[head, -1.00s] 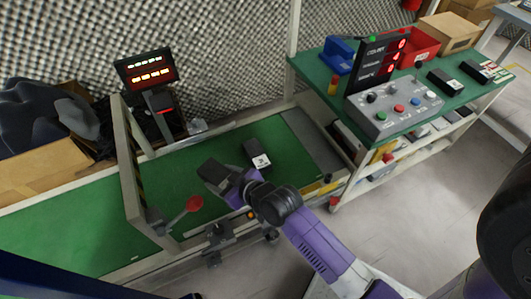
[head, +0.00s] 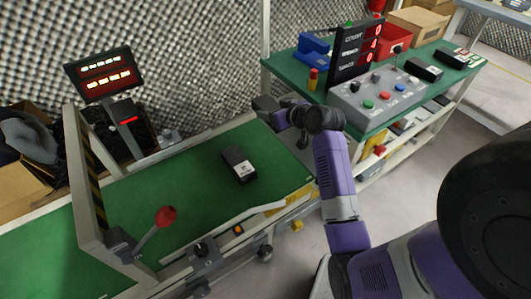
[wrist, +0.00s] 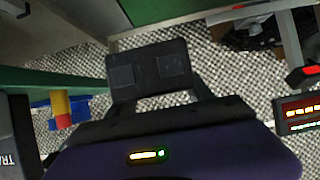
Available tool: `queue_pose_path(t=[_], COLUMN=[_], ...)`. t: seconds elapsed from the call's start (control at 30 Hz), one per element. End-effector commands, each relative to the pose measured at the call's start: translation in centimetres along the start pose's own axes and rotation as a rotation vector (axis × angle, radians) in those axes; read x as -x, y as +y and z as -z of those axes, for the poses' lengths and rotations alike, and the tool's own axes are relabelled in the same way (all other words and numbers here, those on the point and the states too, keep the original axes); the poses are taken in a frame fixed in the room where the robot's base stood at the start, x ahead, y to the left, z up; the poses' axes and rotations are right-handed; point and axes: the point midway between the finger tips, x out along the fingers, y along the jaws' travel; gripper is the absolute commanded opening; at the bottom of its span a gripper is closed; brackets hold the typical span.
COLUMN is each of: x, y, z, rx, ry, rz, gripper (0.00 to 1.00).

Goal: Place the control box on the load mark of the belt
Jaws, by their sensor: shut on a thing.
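My gripper (head: 265,105) is at the belt's back right, raised near the mesh wall and the side table. It is shut on a dark, flat block (wrist: 150,75), which shows two darker squares in the wrist view; I see no label on it. A black box with a pale label (head: 239,164) lies on the green belt (head: 180,190), apart from my gripper. Two similar black boxes lie on the side table, one nearer (head: 424,68) and one farther (head: 457,59). I cannot make out a load mark on the belt.
A frame (head: 85,185) spans the belt at left, beside a red-knobbed lever (head: 166,216) and a lit display (head: 105,75). The side table (head: 290,66) holds a grey button panel (head: 375,100), a black sign rack (head: 352,55) and bins.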

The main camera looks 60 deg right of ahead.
Motion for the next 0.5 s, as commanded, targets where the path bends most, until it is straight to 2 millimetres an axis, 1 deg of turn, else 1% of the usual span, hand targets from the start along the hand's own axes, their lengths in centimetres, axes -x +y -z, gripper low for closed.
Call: queue_pose_path(t=[0.03,0.3,0.4,0.5], x=[-0.8,-4.0,-5.0,-5.6], y=[0.0,0.0,0.0,0.0], z=[-1.6,-7.3,-9.0,-10.2], rx=[-0.002,-0.001,-0.001,0.000], ry=[-0.001,-0.001,0.001,0.002], rz=[-0.001,0.000,0.000,-0.001], gripper=[0.02,0.02,0.02,0.02])
